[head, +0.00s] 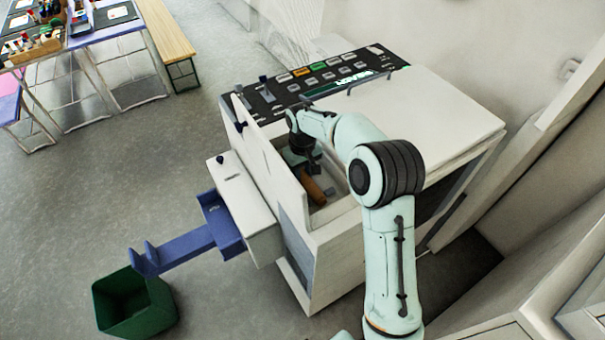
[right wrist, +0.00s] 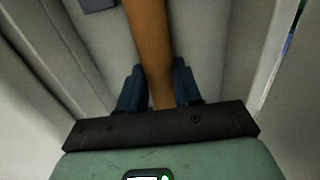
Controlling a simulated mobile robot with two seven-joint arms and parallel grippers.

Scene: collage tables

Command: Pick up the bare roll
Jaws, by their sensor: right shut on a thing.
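The bare roll (head: 313,190) is a brown cylinder inside the open compartment of the large white machine (head: 430,110). In the right wrist view the roll (right wrist: 150,45) runs from the top edge down between the two dark blue fingers. My right gripper (right wrist: 158,88) is shut on it, one finger on each side. In the head view the right gripper (head: 306,165) reaches down into the compartment, and the arm hides part of the opening. The far end of the roll is outside the wrist view. My left gripper is not in view.
The compartment's raised white lid (head: 265,150) stands along its left side. A blue bracket (head: 185,245) sticks out left of the machine, above a green bin (head: 135,303). Tables with craft supplies and a wooden bench (head: 168,35) stand at the far left. The grey floor between is clear.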

